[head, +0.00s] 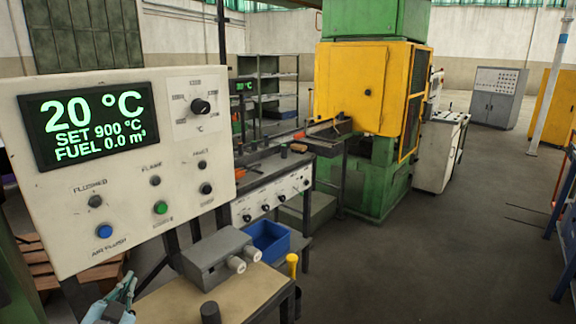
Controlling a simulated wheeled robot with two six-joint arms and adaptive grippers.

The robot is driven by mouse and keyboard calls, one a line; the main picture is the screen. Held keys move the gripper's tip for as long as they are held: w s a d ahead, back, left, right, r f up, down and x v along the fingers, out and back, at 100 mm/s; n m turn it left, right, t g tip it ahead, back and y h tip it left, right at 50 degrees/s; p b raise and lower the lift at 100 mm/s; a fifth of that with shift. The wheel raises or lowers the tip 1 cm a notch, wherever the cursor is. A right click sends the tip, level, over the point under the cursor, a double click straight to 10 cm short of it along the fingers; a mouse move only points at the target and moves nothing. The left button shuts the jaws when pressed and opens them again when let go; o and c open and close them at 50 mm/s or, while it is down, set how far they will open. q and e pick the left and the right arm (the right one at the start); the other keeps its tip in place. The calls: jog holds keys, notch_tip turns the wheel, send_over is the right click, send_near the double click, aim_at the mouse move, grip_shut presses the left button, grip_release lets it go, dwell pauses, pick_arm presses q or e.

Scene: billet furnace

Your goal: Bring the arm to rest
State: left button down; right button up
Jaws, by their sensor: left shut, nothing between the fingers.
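My left gripper (116,303) shows at the bottom left, partly cut off by the picture's lower edge. It is shut and holds nothing. It is below the pale control panel (60,235), apart from the panel's buttons as far as I can see. The panel's display (88,120) reads 20 °C, SET 900 °C, FUEL 0.0 m³. A blue button (104,231), a green button (160,208) and a black dial (200,107) are on the panel. My right gripper is not in view.
A small table (235,290) with a grey box (212,257) stands right of the gripper. A blue bin (268,240) and a yellow-handled item (292,264) are beyond it. A yellow and green machine (350,80) stands farther back. The floor (430,260) at right is clear.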

pick_arm(q)
jog(key=s+f+g, duration=0.1)
jog(key=f, duration=0.1)
jog(key=s+d+f+g, duration=0.1)
jog(key=s+f, duration=0.1)
jog(key=f, duration=0.1)
jog(key=s+d+f+n, duration=0.1)
jog(key=f, duration=0.1)
jog(key=shift+s+d+f+g, duration=0.2)
jog(key=shift+s+g, duration=0.1)
jog(key=shift+g, duration=0.1)
jog(key=s+d+f+g+h, duration=0.1)
jog(key=s+d+f+g, duration=0.3)
jog(key=s, duration=0.5)
jog(key=s+d+f+n+g+h, duration=0.1)
jog(key=s+d+f+g, duration=0.25)
jog(key=s+f, duration=0.35)
jog(key=s+d+f+g+h, duration=0.25)
jog(key=s+d+f, duration=0.25)
jog(key=s, duration=0.5)
notch_tip(320, 180, down, 20)
jog(key=s+a+f+g, duration=0.1)
jog(key=s+a+g, duration=0.1)
jog(key=s+f+n, duration=0.1)
jog(key=s+f, duration=0.8)
jog(key=s, duration=0.4)
jog(key=shift+a+f+g+y, duration=0.25)
jog(key=shift+a+g+y, duration=0.1)
jog(key=shift+y, duration=0.1)
